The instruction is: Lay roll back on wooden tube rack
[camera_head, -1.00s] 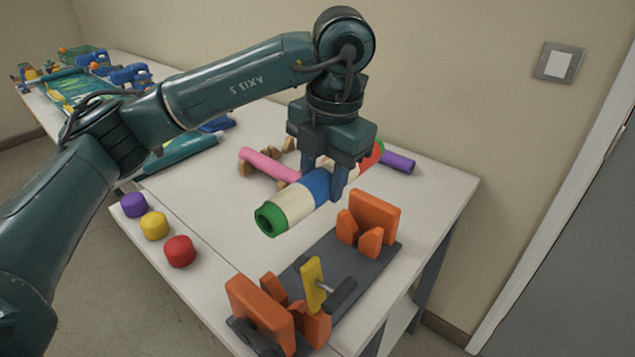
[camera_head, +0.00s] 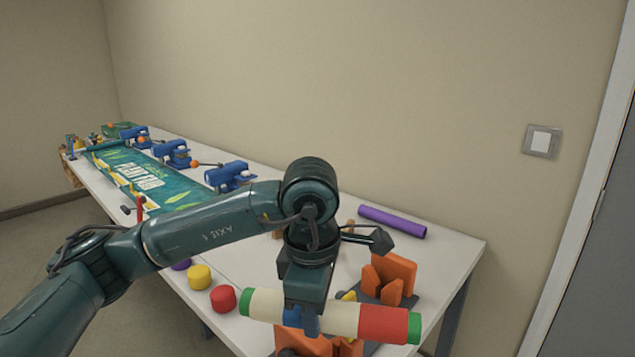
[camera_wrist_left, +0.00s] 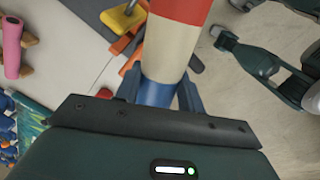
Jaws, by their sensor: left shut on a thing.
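The roll (camera_head: 385,322), with green ends and cream, blue and red bands, lies level across my left gripper (camera_head: 302,322). The gripper is shut around its blue band. In the left wrist view the roll (camera_wrist_left: 175,45) extends away from the fingers, its cream and red bands in sight. In the head view it is held in front of the orange cradles. Brown wooden pieces of the rack (camera_head: 350,226) show only in part behind my left arm. In the left wrist view wooden supports (camera_wrist_left: 30,40) flank a pink tube (camera_wrist_left: 12,48).
A purple tube (camera_head: 392,221) lies at the table's back right. Orange cradles (camera_head: 395,268) stand at the front right, partly behind the roll. Yellow (camera_head: 199,277) and red (camera_head: 223,298) caps sit at the front edge. Blue clamps (camera_head: 230,176) and a green banner (camera_head: 130,172) lie farther left.

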